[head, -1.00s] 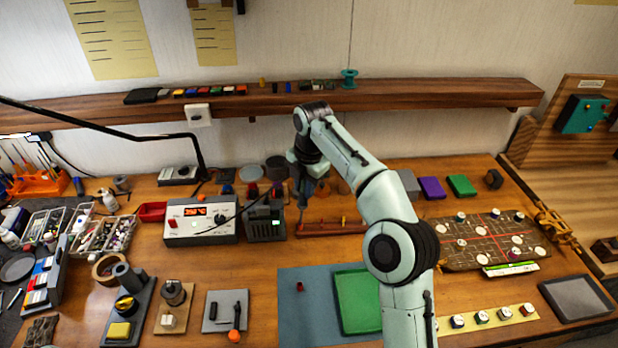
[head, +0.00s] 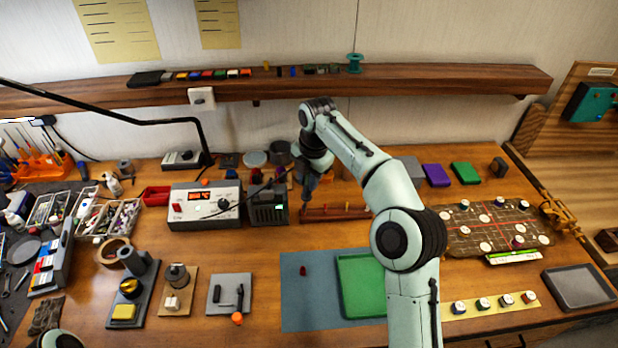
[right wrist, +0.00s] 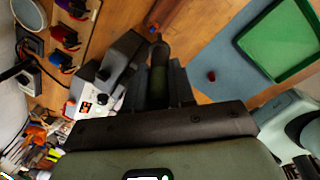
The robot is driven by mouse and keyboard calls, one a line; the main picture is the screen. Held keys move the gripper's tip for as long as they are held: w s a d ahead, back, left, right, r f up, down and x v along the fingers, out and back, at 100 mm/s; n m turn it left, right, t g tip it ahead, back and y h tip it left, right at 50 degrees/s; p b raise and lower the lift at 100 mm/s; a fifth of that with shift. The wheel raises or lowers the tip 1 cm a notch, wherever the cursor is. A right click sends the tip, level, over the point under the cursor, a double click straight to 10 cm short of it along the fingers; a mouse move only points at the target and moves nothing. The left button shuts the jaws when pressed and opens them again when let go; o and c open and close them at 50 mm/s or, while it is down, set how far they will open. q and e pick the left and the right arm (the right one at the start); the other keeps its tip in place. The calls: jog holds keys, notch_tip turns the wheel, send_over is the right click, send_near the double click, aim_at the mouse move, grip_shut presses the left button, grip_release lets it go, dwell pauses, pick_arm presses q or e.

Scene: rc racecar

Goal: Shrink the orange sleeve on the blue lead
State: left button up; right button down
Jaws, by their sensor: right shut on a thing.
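My right gripper (head: 308,186) hangs just behind and right of the dark holder (head: 268,212) beside the white station. In the right wrist view, the gripper (right wrist: 160,88) is shut on a dark cylindrical handle (right wrist: 158,75), which looks like the hot-air tool. A low reddish-brown wooden strip (head: 335,214) with small coloured pieces on it lies just right of the gripper. My left gripper is not in view; only a pale piece of my left arm shows at the bottom left.
The white station (head: 205,206) has a lit orange display. A blue mat (head: 300,315) in front carries a green tray (head: 362,285) and a small red piece (head: 303,271). A brown board (head: 465,240) with white discs lies at right. Bare wood separates station and mat.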

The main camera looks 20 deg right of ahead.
jog(key=shift+f, duration=0.5)
dwell(1.2)
dwell(3.7)
jog(key=shift+s+a+r, duration=0.1)
jog(key=shift+s+r, duration=0.05)
jog(key=shift+r, duration=1.05)
jog(key=shift+s+a+r, duration=0.1)
jog(key=shift+s+r, duration=0.05)
jog(key=shift+r, duration=1)
jog(key=shift+s+r, duration=0.15)
jog(key=shift+r, duration=1.05)
